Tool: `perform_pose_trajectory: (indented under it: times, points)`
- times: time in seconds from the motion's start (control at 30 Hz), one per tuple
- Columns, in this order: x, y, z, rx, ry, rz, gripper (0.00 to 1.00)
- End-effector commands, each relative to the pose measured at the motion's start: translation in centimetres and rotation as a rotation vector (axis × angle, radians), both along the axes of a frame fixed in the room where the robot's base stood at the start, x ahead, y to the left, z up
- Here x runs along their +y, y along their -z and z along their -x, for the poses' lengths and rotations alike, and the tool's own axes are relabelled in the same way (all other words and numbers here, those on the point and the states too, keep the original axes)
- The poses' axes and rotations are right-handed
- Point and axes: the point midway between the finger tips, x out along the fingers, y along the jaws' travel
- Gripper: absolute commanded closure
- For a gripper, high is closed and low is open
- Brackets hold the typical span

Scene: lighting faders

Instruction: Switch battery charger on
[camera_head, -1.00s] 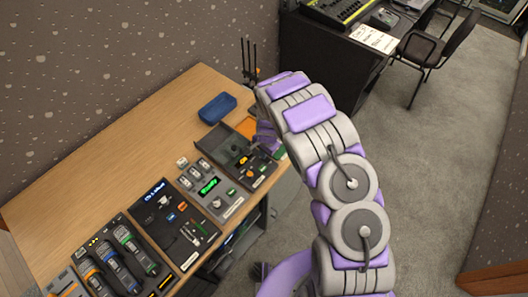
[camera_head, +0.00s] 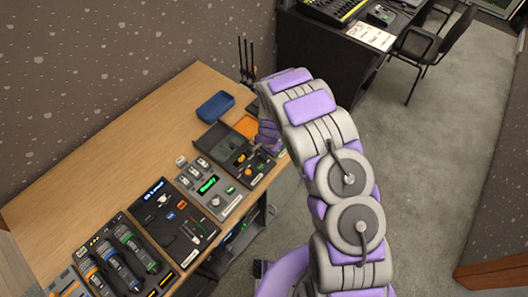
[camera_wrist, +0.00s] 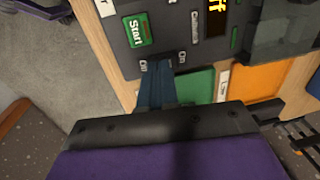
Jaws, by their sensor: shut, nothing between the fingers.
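A dark panel (camera_head: 256,181) with a raised tray and an orange display stands at the far end of the row of devices on the table. In the wrist view this panel (camera_wrist: 122,51) has a green Start button (camera_wrist: 137,29), an orange display (camera_wrist: 216,18) whose visible text ends in "ff", and "On" labels. My gripper (camera_wrist: 156,70) is shut and empty, its tips at the panel's edge beside the "On" labels. The fingers may hide a switch there; contact cannot be told. A grey unit (camera_head: 228,206) with a green display and small battery cells stands beside the panel. I cannot read which device is the battery charger.
Another dark panel (camera_head: 160,212) with a blue display and a unit with several handheld devices (camera_head: 118,262) stand nearer. A blue box (camera_head: 215,106) sits behind the panel. Bare wood (camera_head: 125,140) lies along the wall. A chair (camera_head: 420,48) and desk are at the right.

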Motion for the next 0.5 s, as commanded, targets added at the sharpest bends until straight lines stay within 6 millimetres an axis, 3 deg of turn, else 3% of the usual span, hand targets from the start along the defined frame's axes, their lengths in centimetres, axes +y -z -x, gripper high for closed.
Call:
perform_pose_trajectory:
  times: [0.27, 0.5]
  points:
    - [0.0, -0.5, -0.1, -0.002, -0.001, 0.001, 1.00]
    - [-1.1, -3.5, -0.1, -0.001, 0.001, 0.001, 1.00]
